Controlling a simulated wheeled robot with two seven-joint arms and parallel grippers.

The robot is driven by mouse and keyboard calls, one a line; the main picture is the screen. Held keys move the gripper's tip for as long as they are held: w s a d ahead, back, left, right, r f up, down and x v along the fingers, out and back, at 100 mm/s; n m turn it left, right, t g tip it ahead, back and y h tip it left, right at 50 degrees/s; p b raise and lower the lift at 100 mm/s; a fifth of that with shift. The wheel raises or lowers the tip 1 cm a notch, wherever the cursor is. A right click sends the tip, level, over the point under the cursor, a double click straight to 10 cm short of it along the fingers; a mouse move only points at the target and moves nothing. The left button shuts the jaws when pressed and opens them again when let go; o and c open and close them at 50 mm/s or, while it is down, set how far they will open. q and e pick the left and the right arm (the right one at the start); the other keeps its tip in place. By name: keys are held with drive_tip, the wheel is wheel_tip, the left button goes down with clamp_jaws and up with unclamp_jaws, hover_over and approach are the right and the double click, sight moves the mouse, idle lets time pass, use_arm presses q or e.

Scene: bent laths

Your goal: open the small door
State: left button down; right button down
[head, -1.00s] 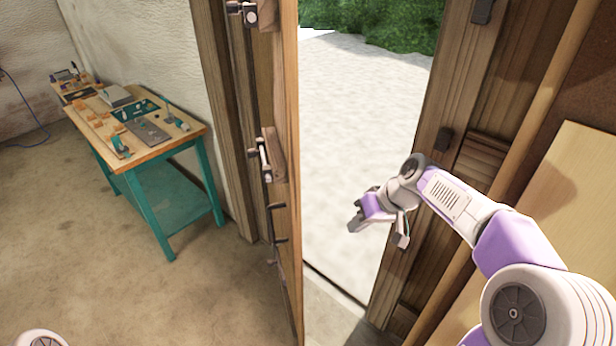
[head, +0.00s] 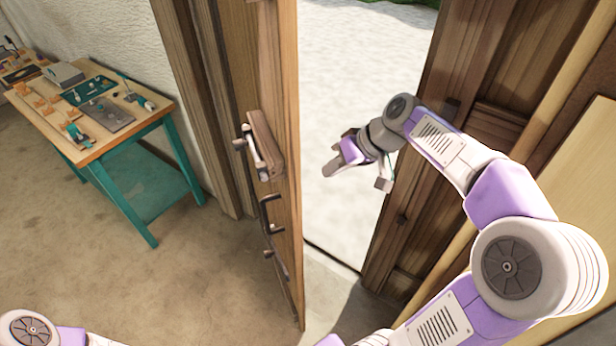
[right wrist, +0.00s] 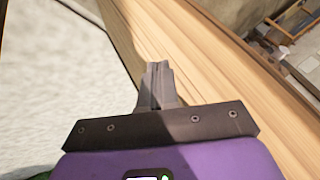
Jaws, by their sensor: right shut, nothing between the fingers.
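The wooden door (head: 284,90) stands ajar and is seen nearly edge-on in the head view. A wide gap separates its free edge from the dark wooden post on the right. A bolt on a wooden block (head: 265,145) and a dark pull handle (head: 268,214) are on its left face. My right gripper (head: 335,168) is in the gap, right of the door edge, shut and empty. In the right wrist view its closed fingers (right wrist: 157,82) lie in front of the pale door wood (right wrist: 215,85); I cannot tell if they touch. My left gripper is out of view.
A teal-legged workbench (head: 125,150) with tools stands against the wall at left. The dark wooden post (head: 425,170) stands close beside my right arm. Pale, bright ground (head: 350,70) lies outside the gap. The floor left of the door is clear.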

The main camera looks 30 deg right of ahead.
drive_tip(key=w+a+f, duration=0.2)
drive_tip(key=a, duration=0.3)
drive_tip(key=shift+w+f, duration=0.2)
drive_tip(key=shift+a, duration=0.15)
